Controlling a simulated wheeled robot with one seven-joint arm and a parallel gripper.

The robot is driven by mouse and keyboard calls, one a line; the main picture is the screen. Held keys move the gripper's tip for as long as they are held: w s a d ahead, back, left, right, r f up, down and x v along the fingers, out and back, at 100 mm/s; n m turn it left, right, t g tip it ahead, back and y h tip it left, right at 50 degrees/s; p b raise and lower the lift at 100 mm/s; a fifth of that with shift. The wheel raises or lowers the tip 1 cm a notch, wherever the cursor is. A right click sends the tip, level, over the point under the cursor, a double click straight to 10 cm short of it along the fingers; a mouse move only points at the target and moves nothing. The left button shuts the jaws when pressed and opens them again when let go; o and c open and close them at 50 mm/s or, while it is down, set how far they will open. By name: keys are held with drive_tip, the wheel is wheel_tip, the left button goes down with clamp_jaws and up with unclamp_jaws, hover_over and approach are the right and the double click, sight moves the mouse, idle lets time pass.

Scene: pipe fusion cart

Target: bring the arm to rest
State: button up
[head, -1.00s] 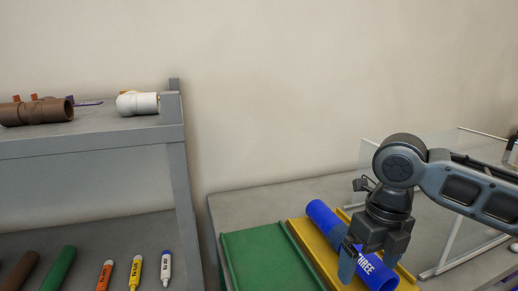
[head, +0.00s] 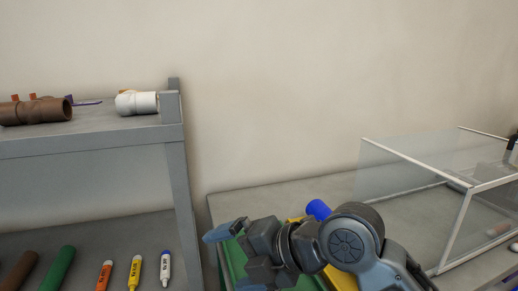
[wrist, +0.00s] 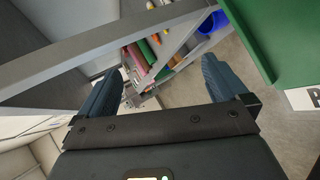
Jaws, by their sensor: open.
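My gripper (wrist: 165,85) is open and empty in the wrist view, with its two dark blue fingers wide apart. In the head view my gripper (head: 228,250) points left above the green tray (head: 229,272) on the right-hand table. My arm bends down from it at the lower right. A blue pipe (head: 318,209) lies on the yellow tray (head: 340,278) behind my arm. Only its far end shows, and the rest is hidden by my arm.
A grey shelf cart (head: 90,142) stands at the left, with a brown pipe (head: 37,110) and a white fitting (head: 136,102) on top. Marker tubes (head: 135,271) and a green pipe (head: 60,267) lie on its lower shelf. A clear-walled case (head: 425,170) stands at the right.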

drive_tip(key=s+d+f+m+t+h, duration=0.2)
drive_tip(key=s+d+f+m+t, duration=0.15)
drive_tip(key=s+m, duration=0.45)
drive_tip(key=s+d+f+m+t+h, duration=0.35)
drive_tip(key=s+d+m, duration=0.2)
drive_tip(key=m, duration=0.55)
drive_tip(key=s+d+f+m+t+h, duration=0.2)
drive_tip(key=s+d+f+m+t, duration=0.15)
drive_tip(key=s+m, duration=0.45)
drive_tip(key=s+d+r+m+h, duration=0.1)
drive_tip(key=s+d+m, duration=0.1)
drive_tip(key=s+d, duration=0.4)
drive_tip(key=s+d+r+m+h, duration=0.2)
drive_tip(key=s+d, duration=0.5)
drive_tip(key=s, duration=0.4)
drive_tip(key=shift+s, duration=0.3)
drive_tip(key=shift+d, duration=0.1)
